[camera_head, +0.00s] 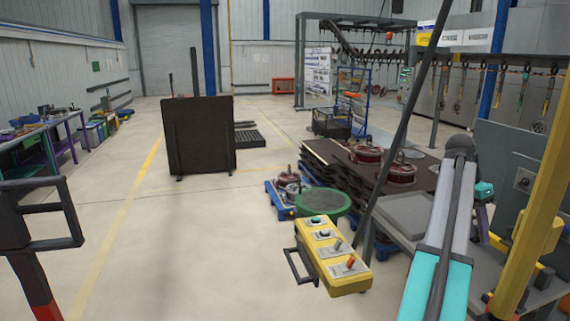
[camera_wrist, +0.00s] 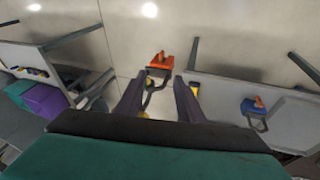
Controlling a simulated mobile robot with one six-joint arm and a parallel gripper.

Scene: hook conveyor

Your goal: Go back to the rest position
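My arm rises at the right of the head view, with a teal and pale grey link (camera_head: 452,225) reaching up to a dark rounded joint. My gripper (camera_wrist: 159,84) shows in the wrist view as two dark purple fingers. They stand well apart, and nothing is clearly held between them. An orange object with a grey looped part (camera_wrist: 160,61) shows beyond and between the fingertips; I cannot tell how far off it is. In the head view I cannot make out the fingers.
A yellow control box (camera_head: 332,258) with buttons and levers stands close in front. A dark slatted stack (camera_head: 340,185) bears red reels behind it. A dark panel (camera_head: 200,135) stands left of centre. Workbenches (camera_head: 45,130) line the left. A yellow post (camera_head: 540,190) is near my arm. The floor's middle is clear.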

